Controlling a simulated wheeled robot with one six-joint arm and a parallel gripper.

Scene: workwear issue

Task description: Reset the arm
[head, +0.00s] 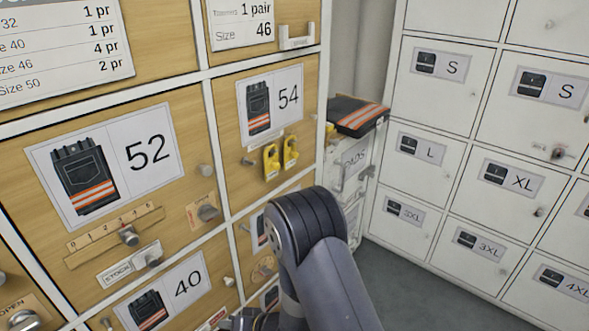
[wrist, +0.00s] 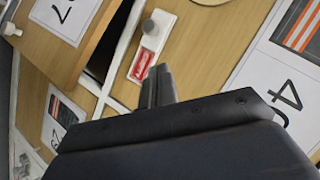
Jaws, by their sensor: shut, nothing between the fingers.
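My gripper (wrist: 158,88) shows in the wrist view with its two dark fingers together and nothing between them. Its tips are in front of the wooden locker fronts, close to a red label (wrist: 143,68) on a white plate. I cannot tell whether they touch anything. In the head view my arm bends down in the lower middle, and the gripper (head: 250,319) is only partly in view at the bottom edge, near the locker front marked 40 (head: 170,291).
Wooden lockers marked 52 (head: 148,150) and 54 (head: 289,97) stand close on the left, with protruding knobs. In the wrist view one panel (wrist: 68,20) has a dark gap beside it. Folded dark workwear (head: 355,115) lies on a white unit. Grey floor (head: 400,285) is clear at right.

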